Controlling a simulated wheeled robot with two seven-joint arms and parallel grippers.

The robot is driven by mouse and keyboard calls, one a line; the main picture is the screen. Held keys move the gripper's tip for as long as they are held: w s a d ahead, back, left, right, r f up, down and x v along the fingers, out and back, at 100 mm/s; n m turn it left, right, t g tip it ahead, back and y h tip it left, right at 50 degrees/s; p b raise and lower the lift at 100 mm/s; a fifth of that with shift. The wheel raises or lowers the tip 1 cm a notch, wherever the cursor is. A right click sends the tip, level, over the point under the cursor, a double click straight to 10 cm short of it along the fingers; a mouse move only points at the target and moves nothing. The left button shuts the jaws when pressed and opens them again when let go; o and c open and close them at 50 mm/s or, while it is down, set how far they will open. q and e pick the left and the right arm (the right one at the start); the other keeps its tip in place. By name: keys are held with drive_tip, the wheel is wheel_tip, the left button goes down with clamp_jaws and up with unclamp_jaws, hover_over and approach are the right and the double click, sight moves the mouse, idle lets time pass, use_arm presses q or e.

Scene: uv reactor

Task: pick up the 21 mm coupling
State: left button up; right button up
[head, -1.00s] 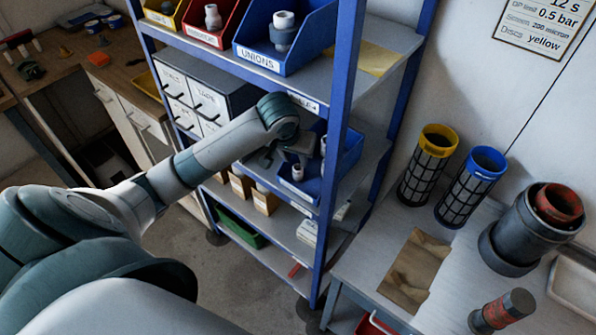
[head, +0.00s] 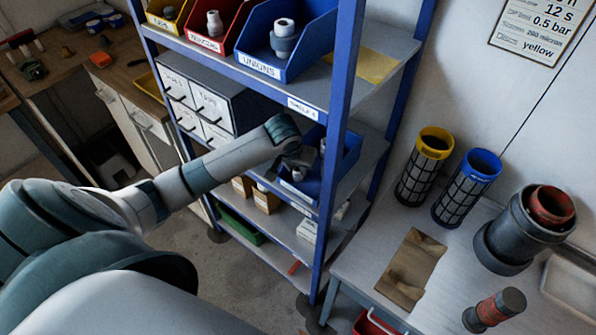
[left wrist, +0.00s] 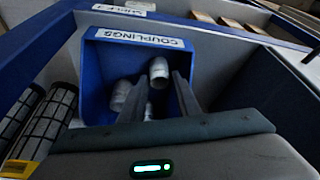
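A blue bin labelled COUPLINGS (left wrist: 95,60) stands on the shelf and also shows in the head view (head: 351,152). In the left wrist view it holds small grey-white couplings: one at the upper middle (left wrist: 159,71), one at the left (left wrist: 121,94), and one partly hidden lower down between the fingers (left wrist: 148,111). I cannot tell which is 21 mm. In the head view one coupling (head: 298,174) shows near the bin's front. My left gripper (head: 296,160) reaches into the bin, fingers apart, also in the left wrist view (left wrist: 157,84). My right gripper is not in view.
A blue shelf post (head: 341,110) stands close right of my left arm. The shelf above holds a blue UNIONS bin (head: 275,68); white drawers (head: 200,100) stand to the left. Filter cartridges (head: 425,168) stand on the bench at the right.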

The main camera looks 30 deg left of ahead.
use_arm(q)
drive_tip(key=shift+x, duration=0.95)
drive_tip(key=shift+r, duration=0.1)
drive_tip(key=c, duration=0.7)
